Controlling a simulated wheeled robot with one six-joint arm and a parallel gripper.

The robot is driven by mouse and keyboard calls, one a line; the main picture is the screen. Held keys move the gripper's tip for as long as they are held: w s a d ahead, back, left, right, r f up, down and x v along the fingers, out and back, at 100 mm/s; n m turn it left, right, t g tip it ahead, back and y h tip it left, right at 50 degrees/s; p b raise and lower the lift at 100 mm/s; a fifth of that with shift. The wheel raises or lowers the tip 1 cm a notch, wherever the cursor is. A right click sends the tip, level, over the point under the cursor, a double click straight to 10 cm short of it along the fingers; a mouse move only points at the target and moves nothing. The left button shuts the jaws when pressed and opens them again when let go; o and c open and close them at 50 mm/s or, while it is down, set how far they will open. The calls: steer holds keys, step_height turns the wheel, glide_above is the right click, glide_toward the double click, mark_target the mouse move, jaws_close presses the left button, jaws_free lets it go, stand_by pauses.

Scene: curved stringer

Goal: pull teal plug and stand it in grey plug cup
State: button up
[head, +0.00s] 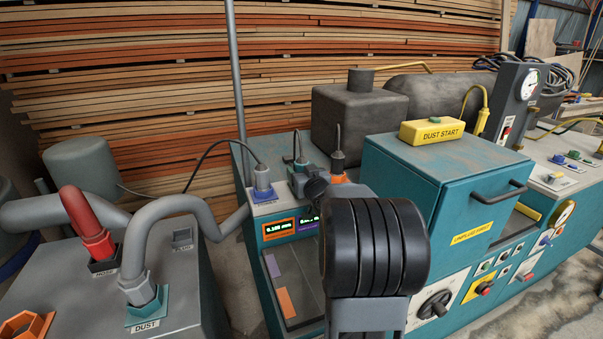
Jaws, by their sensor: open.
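A small teal plug (300,162) with a thin dark cord stands upright at the back of the teal machine's panel, between a blue plug (262,185) and a dark plug above an orange base (338,160). My gripper (314,184) shows only in part, just in front of the teal plug and close to it; it looks empty. My dark wrist hides the fingertips, so I cannot tell whether they touch the plug. A grey square cup marked PLUG (182,238) is on the grey cabinet at the left and looks empty.
A red hose (84,222) and a grey hose (165,220) rise from the left cabinet (195,305), close to the grey cup. A yellow DUST START box (432,131) sits on the teal housing (420,180) at the right. A grey pole (236,90) stands behind.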

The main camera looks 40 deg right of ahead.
mark_target(303, 159)
steer(key=shift+w+d, duration=0.1)
steer(key=shift+w, duration=0.3)
steer(key=shift+c, duration=0.5)
steer(key=c, duration=1)
steer(key=shift+o, duration=0.2)
steer(key=shift+r, duration=0.15)
steer(key=shift+r, duration=0.25)
steer(key=r, duration=0.2)
steer(key=r+p, duration=0.1)
steer(key=shift+s+r, duration=0.25)
steer(key=shift+s, duration=0.05)
steer(key=s+a+r+p, duration=0.4)
steer(key=s+r, duration=0.4)
steer(key=s, duration=0.5)
steer(key=shift+r, duration=0.35)
